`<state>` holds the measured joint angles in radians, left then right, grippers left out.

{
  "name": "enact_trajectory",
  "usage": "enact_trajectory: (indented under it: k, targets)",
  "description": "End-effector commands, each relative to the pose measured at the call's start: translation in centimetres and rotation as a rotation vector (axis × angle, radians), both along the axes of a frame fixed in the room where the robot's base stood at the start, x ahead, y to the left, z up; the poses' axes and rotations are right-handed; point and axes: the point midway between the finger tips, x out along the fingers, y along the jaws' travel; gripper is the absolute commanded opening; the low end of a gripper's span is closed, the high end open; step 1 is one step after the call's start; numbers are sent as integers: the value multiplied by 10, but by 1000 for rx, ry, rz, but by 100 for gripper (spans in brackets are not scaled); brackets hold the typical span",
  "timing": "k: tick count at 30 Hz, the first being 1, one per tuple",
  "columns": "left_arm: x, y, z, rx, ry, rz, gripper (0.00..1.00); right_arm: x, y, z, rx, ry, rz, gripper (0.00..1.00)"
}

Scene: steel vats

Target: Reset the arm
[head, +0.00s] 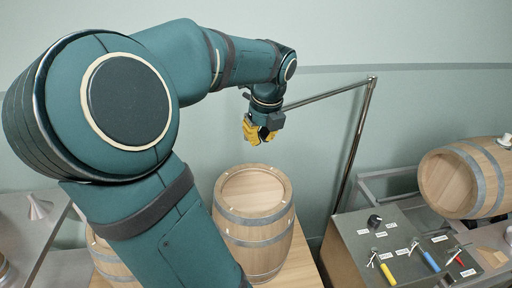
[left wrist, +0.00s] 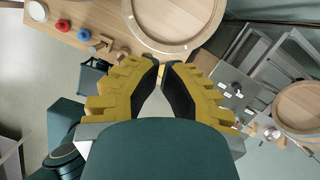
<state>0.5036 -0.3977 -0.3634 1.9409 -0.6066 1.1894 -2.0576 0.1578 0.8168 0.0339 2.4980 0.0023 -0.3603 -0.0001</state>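My left arm comes in from the left in the head view and reaches out over the room. Its left gripper (head: 259,133) has yellow fingers and hangs in the air above and behind an upright barrel (head: 255,192). In the left wrist view the gripper (left wrist: 162,68) points at the scene below. A narrow gap shows between its dark pads, with nothing held in it. My right gripper is in neither view.
A dark bench (head: 355,254) with colored-handled tools stands at the right. Beside it a barrel (head: 468,178) lies on its side. A slanted metal pole (head: 354,145) stands behind. The wrist view shows a wooden table (left wrist: 112,15) with red (left wrist: 62,25) and blue (left wrist: 83,33) round items.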

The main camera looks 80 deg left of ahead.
Motion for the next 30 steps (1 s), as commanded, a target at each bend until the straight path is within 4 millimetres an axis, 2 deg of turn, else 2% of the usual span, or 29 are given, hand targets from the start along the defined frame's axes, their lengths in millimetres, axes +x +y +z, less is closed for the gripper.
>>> enact_trajectory:
  k: [3,6,14,17,20,23,26,30]
  targets:
    - [1,-3,15,3,-2,-2,0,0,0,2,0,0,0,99]
    - [1,-5,20,0,-1,-1,0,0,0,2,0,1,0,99]
    - [1,-6,23,0,0,0,0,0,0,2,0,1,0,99]
    - [7,-6,18,-2,-4,1,0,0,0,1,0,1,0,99]
    - [31,-10,-1,-9,-25,12,0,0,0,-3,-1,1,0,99]
    - [73,-20,-37,-29,-69,40,0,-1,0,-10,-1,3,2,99]
    - [123,-41,-82,-65,-127,95,0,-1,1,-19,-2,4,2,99]
    - [182,-82,-148,-138,-202,194,0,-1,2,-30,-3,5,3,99]
